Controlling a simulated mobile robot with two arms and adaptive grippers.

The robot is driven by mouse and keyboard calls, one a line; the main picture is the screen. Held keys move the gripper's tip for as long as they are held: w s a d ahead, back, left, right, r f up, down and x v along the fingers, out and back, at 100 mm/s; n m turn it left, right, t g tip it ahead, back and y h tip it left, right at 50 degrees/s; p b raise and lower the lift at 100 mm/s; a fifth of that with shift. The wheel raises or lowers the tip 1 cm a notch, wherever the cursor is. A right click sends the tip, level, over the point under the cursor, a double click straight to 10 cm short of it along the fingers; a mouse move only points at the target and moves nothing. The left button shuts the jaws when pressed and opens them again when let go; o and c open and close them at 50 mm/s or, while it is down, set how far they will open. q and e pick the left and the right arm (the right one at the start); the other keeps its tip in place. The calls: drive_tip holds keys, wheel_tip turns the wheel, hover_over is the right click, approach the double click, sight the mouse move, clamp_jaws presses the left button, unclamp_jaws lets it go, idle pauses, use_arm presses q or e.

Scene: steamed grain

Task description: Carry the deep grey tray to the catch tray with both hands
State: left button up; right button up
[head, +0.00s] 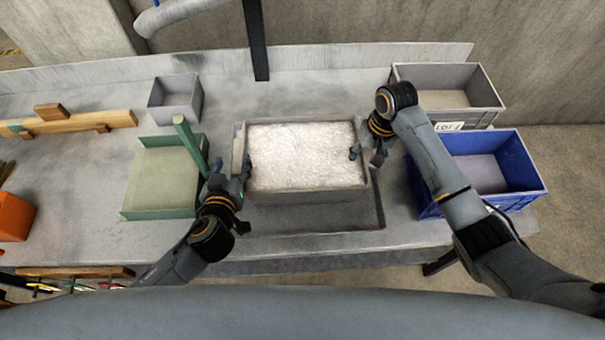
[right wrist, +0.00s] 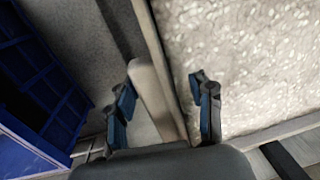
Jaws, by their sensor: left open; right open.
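The deep grey tray (head: 308,197), full of pale grain, stands in the middle of the bench. My left gripper (head: 231,174) is open at its left end, with one finger near the inner side of the wall. My right gripper (head: 367,156) is open at its right end. In the right wrist view the right gripper's fingers (right wrist: 165,105) stand on either side of a pale end piece of the tray (right wrist: 154,85); contact cannot be told. A dark shallow tray or recess (head: 372,216) shows beneath and in front of the deep tray. I cannot tell whether it is the catch tray.
A green shallow tray (head: 162,183) with a raised green bar lies left of my left gripper. A small grey bin (head: 176,107) is behind it. A blue crate (head: 520,184) and a labelled grey crate (head: 466,118) stand right. A dark post (head: 255,40) rises behind.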

drive_tip(key=shift+r, duration=0.3)
drive_tip(key=r, duration=0.3)
drive_tip(key=d+r, duration=0.1)
drive_tip(key=r, duration=0.7)
drive_tip(key=shift+d+r, duration=0.2)
use_arm(q)
drive_tip(key=v, duration=0.6)
use_arm(e)
drive_tip(key=shift+f, duration=0.1)
